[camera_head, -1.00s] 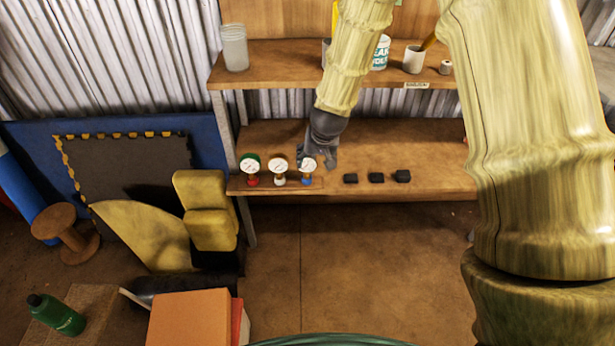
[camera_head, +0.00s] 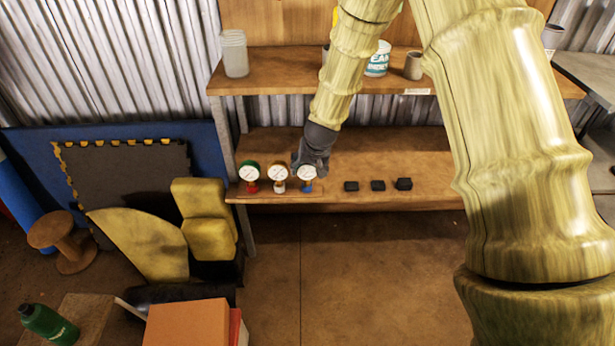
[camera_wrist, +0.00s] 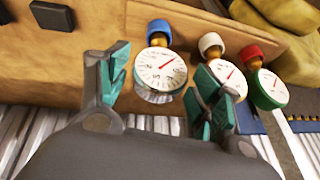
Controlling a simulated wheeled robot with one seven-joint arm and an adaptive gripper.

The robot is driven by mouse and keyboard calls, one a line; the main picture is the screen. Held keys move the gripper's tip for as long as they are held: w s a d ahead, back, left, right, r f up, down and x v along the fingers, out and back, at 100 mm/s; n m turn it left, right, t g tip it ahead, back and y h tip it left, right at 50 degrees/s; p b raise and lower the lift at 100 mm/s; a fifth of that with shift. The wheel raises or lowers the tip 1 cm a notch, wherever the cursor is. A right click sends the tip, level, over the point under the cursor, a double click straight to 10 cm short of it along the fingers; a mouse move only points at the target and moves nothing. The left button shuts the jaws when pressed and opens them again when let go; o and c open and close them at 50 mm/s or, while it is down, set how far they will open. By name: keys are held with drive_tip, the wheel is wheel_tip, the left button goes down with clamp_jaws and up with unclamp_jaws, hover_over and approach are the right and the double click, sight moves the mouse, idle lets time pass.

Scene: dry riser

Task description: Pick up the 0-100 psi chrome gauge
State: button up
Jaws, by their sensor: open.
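Three round gauges stand in a row at the left end of the lower shelf. The chrome gauge (camera_head: 307,173) with a blue fitting is the rightmost in the head view. In the wrist view the chrome gauge (camera_wrist: 160,70) shows its white dial, red needle and silvery body; its numbers are too small to read surely. My gripper (camera_head: 312,158) is at this gauge, partly behind it. In the wrist view my open gripper (camera_wrist: 162,82) has one teal-padded finger on each side of the gauge, and neither is clamped on it.
The gauge with a white fitting (camera_head: 278,172) stands close beside, near one finger in the wrist view. The green-rimmed gauge (camera_head: 250,172) with a red fitting is farther left. Several black blocks (camera_head: 377,185) lie to the right. An upper shelf (camera_head: 290,80) overhangs behind.

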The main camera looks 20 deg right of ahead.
sight(307, 175)
drive_tip(key=x, duration=0.3)
drive_tip(key=shift+w+f, duration=0.2)
drive_tip(key=shift+f, duration=0.05)
drive_tip(key=c, duration=0.8)
drive_tip(key=shift+r, duration=0.15)
